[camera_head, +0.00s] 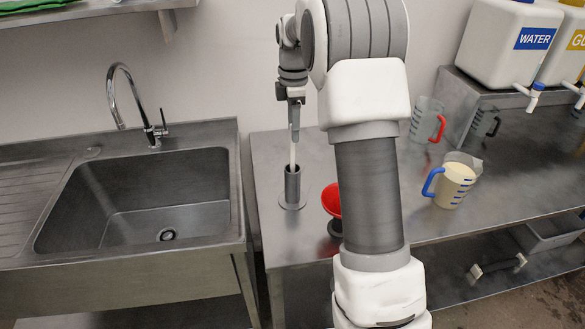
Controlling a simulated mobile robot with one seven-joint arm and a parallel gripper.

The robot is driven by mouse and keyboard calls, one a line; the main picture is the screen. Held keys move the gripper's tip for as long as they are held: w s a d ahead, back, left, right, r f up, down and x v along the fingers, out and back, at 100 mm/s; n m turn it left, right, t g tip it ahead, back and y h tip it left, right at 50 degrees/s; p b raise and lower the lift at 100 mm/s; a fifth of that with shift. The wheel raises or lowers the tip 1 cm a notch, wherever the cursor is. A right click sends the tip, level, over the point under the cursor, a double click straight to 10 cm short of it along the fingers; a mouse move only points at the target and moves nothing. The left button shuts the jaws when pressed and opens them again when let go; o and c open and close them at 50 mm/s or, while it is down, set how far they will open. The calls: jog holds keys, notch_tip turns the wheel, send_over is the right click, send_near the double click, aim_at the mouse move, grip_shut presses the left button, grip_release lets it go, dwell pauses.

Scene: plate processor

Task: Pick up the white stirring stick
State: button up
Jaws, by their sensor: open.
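The white stirring stick (292,152) stands upright in a dark metal cylindrical holder (293,188) on the steel table, just right of the sink. Its lower part is hidden inside the holder. My gripper (295,133) points down directly above the holder, at the upper end of the stick. The gripper is open, and its fingers overlap the stick's top in this view. Whether they touch the stick cannot be told.
A red funnel (331,199) stands right of the holder, partly behind my arm. A jug with a blue handle (455,183) and a jug with a red handle (427,122) stand farther right. A white water container (508,45) is at the back right. The sink (150,205) lies left.

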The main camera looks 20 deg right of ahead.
aim_at(292, 144)
jog(key=shift+a+f, duration=0.15)
jog(key=shift+f, duration=2.65)
grip_shut()
